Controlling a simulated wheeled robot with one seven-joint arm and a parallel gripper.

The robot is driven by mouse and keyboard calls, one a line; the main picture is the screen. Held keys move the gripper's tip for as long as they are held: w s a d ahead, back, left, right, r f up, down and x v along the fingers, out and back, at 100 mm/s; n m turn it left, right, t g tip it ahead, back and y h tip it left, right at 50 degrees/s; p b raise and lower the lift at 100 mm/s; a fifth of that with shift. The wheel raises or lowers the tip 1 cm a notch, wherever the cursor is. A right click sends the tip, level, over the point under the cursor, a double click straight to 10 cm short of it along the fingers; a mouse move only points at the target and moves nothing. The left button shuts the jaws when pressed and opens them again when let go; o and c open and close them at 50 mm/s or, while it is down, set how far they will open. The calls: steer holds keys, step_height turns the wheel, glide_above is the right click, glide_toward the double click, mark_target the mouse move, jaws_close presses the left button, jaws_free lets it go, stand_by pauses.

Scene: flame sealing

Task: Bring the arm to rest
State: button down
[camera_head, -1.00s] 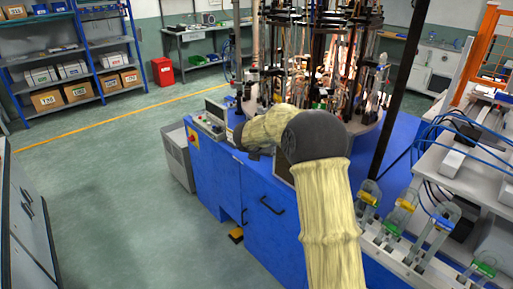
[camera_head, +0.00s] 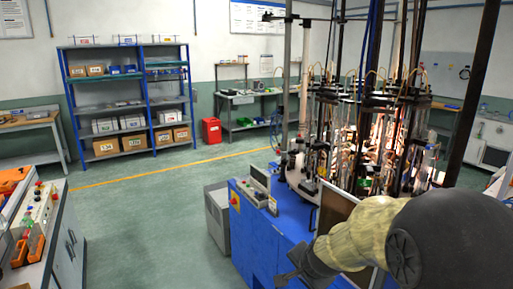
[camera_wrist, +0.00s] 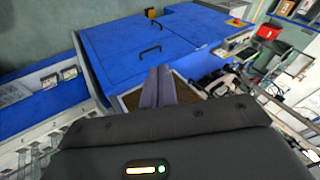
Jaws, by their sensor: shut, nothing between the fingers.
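My gripper (camera_wrist: 159,72) shows in the wrist view with its two grey fingers side by side, shut and empty. In the head view my arm, in a cream sleeve with dark joints, reaches in from the lower right. My gripper (camera_head: 290,272) is partly seen there in front of the blue machine cabinet (camera_head: 258,243). In the wrist view the fingers point toward the cabinet's blue doors (camera_wrist: 120,52) with black handles. The fingers appear apart from the cabinet, but the gap is hard to judge.
The sealing machine (camera_head: 375,140) with rods and lit burners stands behind my arm. A control box (camera_head: 258,182) sits on the cabinet's corner. A grey unit (camera_head: 216,215) stands beside it. The green floor (camera_head: 150,225) between is clear.

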steer(key=s+d+f+n+g, duration=0.1)
steer(key=s+d+n+g, duration=0.1)
steer(key=s+n, duration=0.3)
steer(key=s+d+f+n+g+h, duration=0.1)
steer(key=s+n, duration=0.4)
steer(key=s, duration=0.6)
steer(key=shift+s+d+f+g+p, duration=0.35)
steer(key=shift+f+g+p, duration=0.1)
steer(key=shift+g, duration=0.25)
steer(key=shift+w, duration=0.15)
